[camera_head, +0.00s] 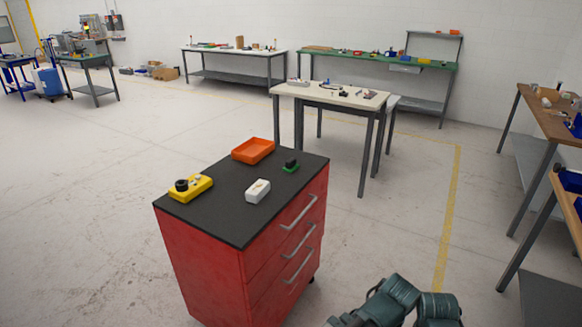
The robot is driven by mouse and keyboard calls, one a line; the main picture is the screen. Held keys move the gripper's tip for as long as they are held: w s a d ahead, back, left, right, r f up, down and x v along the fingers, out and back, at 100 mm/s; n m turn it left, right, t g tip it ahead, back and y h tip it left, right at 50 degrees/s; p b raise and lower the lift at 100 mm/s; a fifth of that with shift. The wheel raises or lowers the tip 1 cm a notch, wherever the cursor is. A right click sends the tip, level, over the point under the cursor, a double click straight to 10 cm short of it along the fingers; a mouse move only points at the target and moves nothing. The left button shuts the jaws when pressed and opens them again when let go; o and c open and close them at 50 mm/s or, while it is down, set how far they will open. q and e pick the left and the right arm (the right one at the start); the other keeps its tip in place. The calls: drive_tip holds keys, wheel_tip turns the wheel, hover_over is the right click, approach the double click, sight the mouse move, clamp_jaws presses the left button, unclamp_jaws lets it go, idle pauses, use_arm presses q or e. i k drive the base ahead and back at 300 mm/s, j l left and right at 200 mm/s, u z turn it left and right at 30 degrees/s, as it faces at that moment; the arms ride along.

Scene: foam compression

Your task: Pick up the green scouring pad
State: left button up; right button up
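The green scouring pad (287,170) is a small flat green piece on the black top (222,205) of a red drawer cabinet. It lies near the right edge of the top. A small black object (291,162) rests on it and hides part of it. Neither of my grippers shows in the head view. Dark teal links, apparently of my own arm, show at the bottom right, well apart from the pad, with no fingers visible.
An orange tray (253,150), a white block (258,191) and a yellow block (191,188) with a black round piece share the top. A white-topped table (315,95) stands behind. Open floor lies to the left.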

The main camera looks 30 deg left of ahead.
sight(291, 165)
drive_tip(key=u, duration=0.35)
drive_tip(key=i+l+u, duration=0.1)
drive_tip(key=u, duration=0.25)
drive_tip(key=i+l+u, duration=0.15)
drive_tip(key=u, duration=0.2)
drive_tip(key=i+l+u, duration=0.5)
drive_tip(key=i+l, duration=0.2)
drive_tip(key=l, duration=0.25)
drive_tip(key=i+l+u, duration=0.1)
drive_tip(key=l, duration=0.25)
drive_tip(key=i+l+u, duration=0.1)
drive_tip(key=l, duration=0.25)
drive_tip(key=i+l+u, duration=0.1)
drive_tip(key=i+l, duration=0.15)
drive_tip(key=l, duration=0.15)
